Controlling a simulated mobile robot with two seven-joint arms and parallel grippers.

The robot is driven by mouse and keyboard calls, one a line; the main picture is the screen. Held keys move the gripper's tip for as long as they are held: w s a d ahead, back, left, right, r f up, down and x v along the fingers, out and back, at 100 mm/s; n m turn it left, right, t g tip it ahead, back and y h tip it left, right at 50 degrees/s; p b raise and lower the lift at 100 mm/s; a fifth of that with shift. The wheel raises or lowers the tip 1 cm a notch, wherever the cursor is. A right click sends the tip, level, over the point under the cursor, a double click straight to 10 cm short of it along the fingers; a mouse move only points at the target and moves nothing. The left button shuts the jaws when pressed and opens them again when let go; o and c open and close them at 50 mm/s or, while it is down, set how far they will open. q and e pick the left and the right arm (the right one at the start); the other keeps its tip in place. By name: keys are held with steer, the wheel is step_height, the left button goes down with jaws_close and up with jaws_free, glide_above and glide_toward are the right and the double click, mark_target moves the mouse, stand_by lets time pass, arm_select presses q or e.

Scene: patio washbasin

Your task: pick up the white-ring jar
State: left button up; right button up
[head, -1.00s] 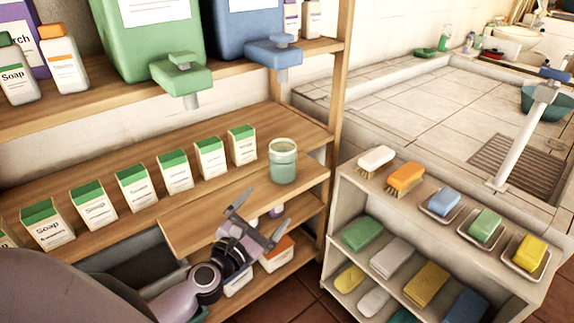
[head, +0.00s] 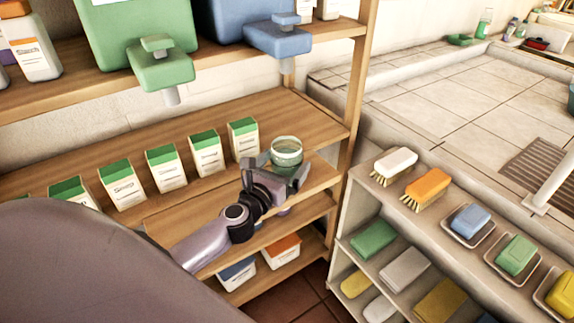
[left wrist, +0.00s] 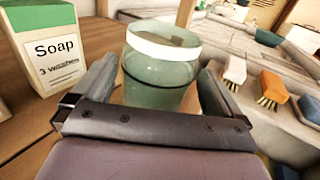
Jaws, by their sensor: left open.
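The white-ring jar (head: 286,150) is a pale green glass jar with a white rim, upright on the wooden shelf. In the left wrist view the jar (left wrist: 160,68) stands straight ahead, between my left gripper's two fingers. My left gripper (head: 286,172) is open in front of the jar and hides its lower part in the head view. In the left wrist view the gripper (left wrist: 158,88) has a finger on each side of the jar; I cannot tell whether either touches it. My right gripper is not in view.
A row of green-topped soap boxes (head: 206,154) stands left of the jar; the nearest soap box (left wrist: 45,45) is close to the left finger. A wooden post (head: 357,100) rises to the right. A low rack (head: 400,215) holds brushes and soaps. Large dispensers (head: 150,50) hang above.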

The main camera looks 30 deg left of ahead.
mark_target(293, 150)
arm_select(q)
steer(key=shift+w+a, duration=0.2)
steer(key=shift+w, duration=0.75)
steer(key=shift+w+a, duration=0.15)
steer(key=shift+w, duration=0.8)
steer(key=c, duration=1.2)
